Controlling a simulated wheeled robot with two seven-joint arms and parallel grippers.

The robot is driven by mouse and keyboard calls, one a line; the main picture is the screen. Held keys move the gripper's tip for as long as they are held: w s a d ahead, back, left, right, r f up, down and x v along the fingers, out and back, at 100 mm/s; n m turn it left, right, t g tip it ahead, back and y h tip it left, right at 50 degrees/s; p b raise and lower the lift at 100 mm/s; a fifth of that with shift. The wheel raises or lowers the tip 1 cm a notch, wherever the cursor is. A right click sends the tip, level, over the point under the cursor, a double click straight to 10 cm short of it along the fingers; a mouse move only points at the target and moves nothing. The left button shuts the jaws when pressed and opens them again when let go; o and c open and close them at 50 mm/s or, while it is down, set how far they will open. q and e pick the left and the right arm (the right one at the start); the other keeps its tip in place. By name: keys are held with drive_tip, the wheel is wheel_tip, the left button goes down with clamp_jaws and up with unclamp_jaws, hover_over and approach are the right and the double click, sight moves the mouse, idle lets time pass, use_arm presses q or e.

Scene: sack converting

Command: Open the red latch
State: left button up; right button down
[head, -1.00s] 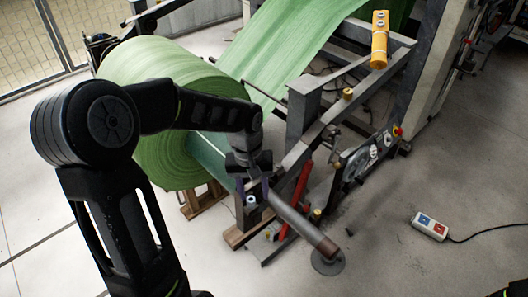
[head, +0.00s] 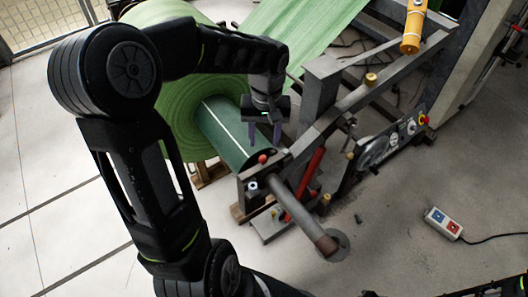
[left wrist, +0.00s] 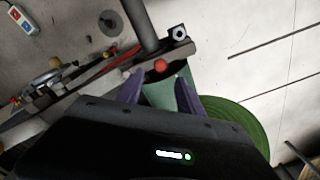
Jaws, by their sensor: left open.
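The red latch shows as a small round red knob (head: 263,159) on top of the grey frame, beside the end of the green roll. It also shows in the left wrist view (left wrist: 160,65), just beyond and between my fingertips. My left gripper (head: 264,138) is open, its two purple fingers pointing down near the knob, with nothing between them. In the left wrist view the fingers (left wrist: 160,88) stand apart on either side of the green roll's core. I see no contact with the knob. My right gripper is not in view.
The big green roll (head: 172,120) lies behind my left arm. A metal shaft (head: 300,217) sticks out from the frame towards a round floor plate. A red bar (head: 306,186) slants beside it. A control panel (head: 392,145) is to the right. A socket box (head: 443,222) lies on open floor.

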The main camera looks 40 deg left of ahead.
sight(263, 156)
use_arm(q)
wheel_tip(263, 156, down, 7)
drive_tip(key=shift+r+b, duration=0.1)
drive_tip(key=shift+b, duration=0.4)
drive_tip(key=shift+c, duration=0.5)
clamp_jaws()
idle(0.7)
